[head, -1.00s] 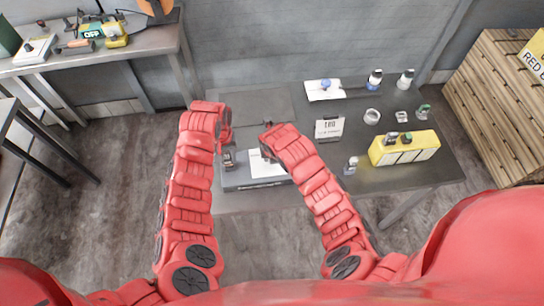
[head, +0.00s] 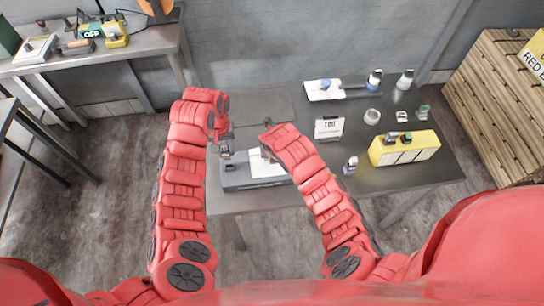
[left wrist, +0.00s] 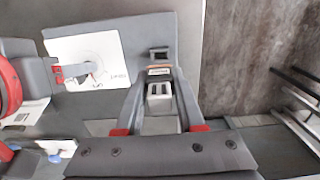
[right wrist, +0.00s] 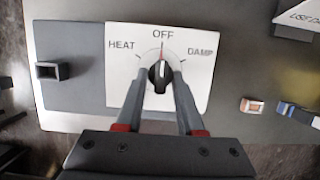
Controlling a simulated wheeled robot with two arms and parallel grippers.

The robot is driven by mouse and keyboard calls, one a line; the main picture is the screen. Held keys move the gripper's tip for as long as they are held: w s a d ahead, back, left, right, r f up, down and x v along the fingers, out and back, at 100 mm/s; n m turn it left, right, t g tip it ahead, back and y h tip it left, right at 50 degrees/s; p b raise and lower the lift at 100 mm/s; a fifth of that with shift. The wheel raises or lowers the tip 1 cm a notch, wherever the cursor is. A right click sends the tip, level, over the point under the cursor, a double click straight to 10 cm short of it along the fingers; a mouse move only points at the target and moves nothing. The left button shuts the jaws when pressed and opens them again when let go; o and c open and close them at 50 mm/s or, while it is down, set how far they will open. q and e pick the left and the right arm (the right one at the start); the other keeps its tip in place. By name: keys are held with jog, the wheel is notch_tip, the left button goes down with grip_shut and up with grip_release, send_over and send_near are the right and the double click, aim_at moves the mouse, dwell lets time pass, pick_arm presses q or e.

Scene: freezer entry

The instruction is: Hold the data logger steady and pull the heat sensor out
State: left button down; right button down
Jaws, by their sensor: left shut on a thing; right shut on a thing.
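The data logger is a grey box (head: 237,181) at the table's front left. It also shows in the right wrist view (right wrist: 76,88). Its white panel (right wrist: 125,72) carries a dial marked HEAT, OFF and DAMP. My right gripper (right wrist: 161,77) is shut on the dial's dark knob (right wrist: 159,68), whose pointer is at OFF. My left gripper (left wrist: 159,80) is shut on the heat sensor (left wrist: 160,91), a small grey block with an orange-marked label. The sensor appears clear of the logger's socket (left wrist: 158,55), which shows as a dark opening at the logger's left end (right wrist: 52,71).
A card (head: 328,128) stands behind the logger.

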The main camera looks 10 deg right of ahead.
pick_arm(q)
jog(key=shift+r, duration=0.35)
pick_arm(e)
grip_release()
dwell(0.3)
jog(key=shift+r, duration=0.2)
pick_arm(q)
jog(key=shift+r+p, duration=1.05)
pick_arm(e)
jog(key=v, duration=0.6)
jog(key=shift+s+r, duration=0.15)
jog(key=shift+r, duration=0.15)
